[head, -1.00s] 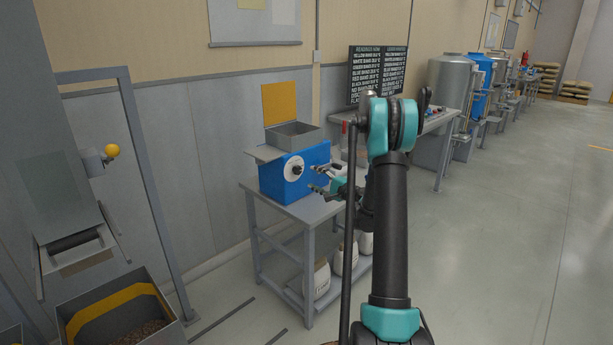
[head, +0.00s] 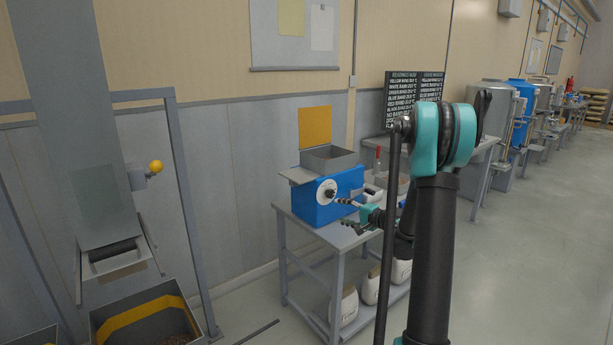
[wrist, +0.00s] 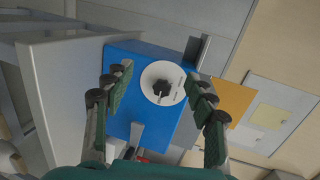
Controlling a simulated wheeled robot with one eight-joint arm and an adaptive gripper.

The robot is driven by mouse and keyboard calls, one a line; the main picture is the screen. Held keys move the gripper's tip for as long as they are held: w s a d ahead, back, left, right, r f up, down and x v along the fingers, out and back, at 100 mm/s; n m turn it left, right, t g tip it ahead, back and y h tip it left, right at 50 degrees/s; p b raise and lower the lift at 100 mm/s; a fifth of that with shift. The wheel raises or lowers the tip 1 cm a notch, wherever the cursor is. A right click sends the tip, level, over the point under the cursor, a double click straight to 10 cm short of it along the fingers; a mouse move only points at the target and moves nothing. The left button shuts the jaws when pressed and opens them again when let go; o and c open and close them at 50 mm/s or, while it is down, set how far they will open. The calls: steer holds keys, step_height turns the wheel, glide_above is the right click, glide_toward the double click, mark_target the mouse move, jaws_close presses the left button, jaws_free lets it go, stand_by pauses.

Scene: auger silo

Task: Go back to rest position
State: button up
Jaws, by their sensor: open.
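My gripper (head: 345,211) is at the front of a blue machine (head: 347,183) on a grey metal table. Its fingers are apart and nothing is between them. In the wrist view my gripper (wrist: 162,88) has one finger on each side of a white dial with a black knob (wrist: 162,88), on the front of the blue machine (wrist: 120,65). In the head view the white dial (head: 328,190) shows just beyond the fingertips. I cannot tell whether a finger touches the knob.
A grey hopper (head: 330,158) with a raised yellow lid (head: 315,127) tops the machine. On the left stand a chute (head: 105,190), a lever with a yellow ball (head: 155,167) and a bin (head: 140,318) holding brown material. White containers (head: 349,303) sit on the lower shelf. Floor on the right is clear.

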steer(key=s+a+n+g+h, duration=0.2)
steer(key=s+a+n+g, duration=0.15)
steer(key=s, duration=0.55)
steer(key=s+d+f+n+g+h, duration=0.1)
steer(key=s+f+n+h, duration=0.1)
steer(key=s, duration=0.8)
steer(key=s+d+f+n+g+h, duration=0.1)
steer(key=s+d+f+n+h, duration=0.1)
steer(key=s, duration=0.8)
steer(key=s+d+f+n+g+h, duration=0.2)
steer(key=s+f+h, duration=0.2)
steer(key=s, duration=0.7)
steer(key=shift+d+f, duration=0.2)
steer(key=shift+f, duration=0.15)
